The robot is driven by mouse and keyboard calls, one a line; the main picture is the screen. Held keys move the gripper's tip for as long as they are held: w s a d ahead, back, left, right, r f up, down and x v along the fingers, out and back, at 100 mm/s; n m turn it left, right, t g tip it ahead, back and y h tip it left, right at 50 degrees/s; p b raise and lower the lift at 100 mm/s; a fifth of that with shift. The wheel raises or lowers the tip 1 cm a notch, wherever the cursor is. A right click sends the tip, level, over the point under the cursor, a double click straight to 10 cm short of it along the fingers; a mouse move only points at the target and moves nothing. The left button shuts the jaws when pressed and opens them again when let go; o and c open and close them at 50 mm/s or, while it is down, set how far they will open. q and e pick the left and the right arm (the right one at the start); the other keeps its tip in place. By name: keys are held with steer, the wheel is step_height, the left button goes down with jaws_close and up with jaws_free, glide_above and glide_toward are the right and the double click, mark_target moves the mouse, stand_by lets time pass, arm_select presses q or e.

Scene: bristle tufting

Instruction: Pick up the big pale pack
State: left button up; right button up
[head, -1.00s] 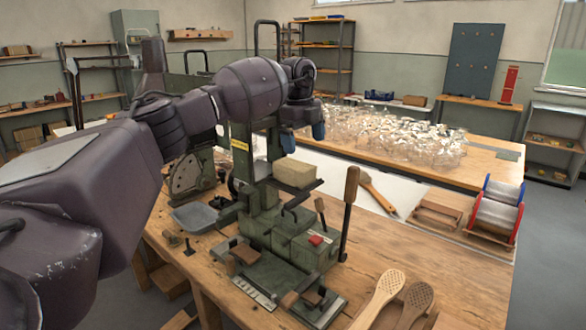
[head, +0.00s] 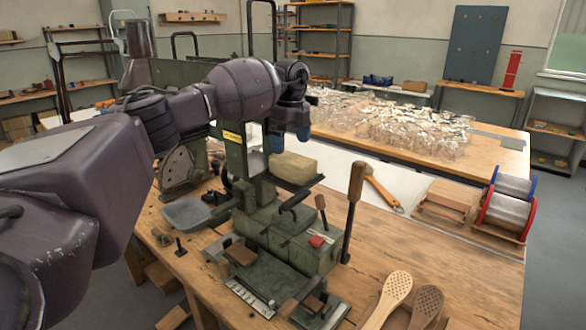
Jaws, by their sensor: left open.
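The big pale pack (head: 294,168) is a tan-beige block lying on a small shelf of the green bench machine (head: 292,235). My left gripper (head: 290,138) has blue fingertips and points down. In the picture it is just above the pack, with its fingers apart and nothing between them. A gap shows between the fingertips and the pack's top, though the exact distance in depth is hard to tell. The pack's far side is hidden. My right gripper is out of view.
The machine's upright wooden-handled lever (head: 354,190) stands right of the pack. Wooden brush paddles (head: 396,290) lie at the front. Wire spools (head: 507,200) stand at the right. A heap of clear, glassy items (head: 400,122) covers the back table.

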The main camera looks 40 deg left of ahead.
mark_target(293, 158)
arm_select(q)
steer(key=shift+d+f+b, duration=0.15)
steer(key=shift+f, duration=1.35)
steer(key=shift+d+f+b, duration=0.1)
steer(key=shift+f+b, duration=0.05)
steer(key=shift+f, duration=1.3)
steer(key=shift+c, duration=0.2)
steer(key=shift+r, duration=0.1)
steer(key=c, duration=1.1)
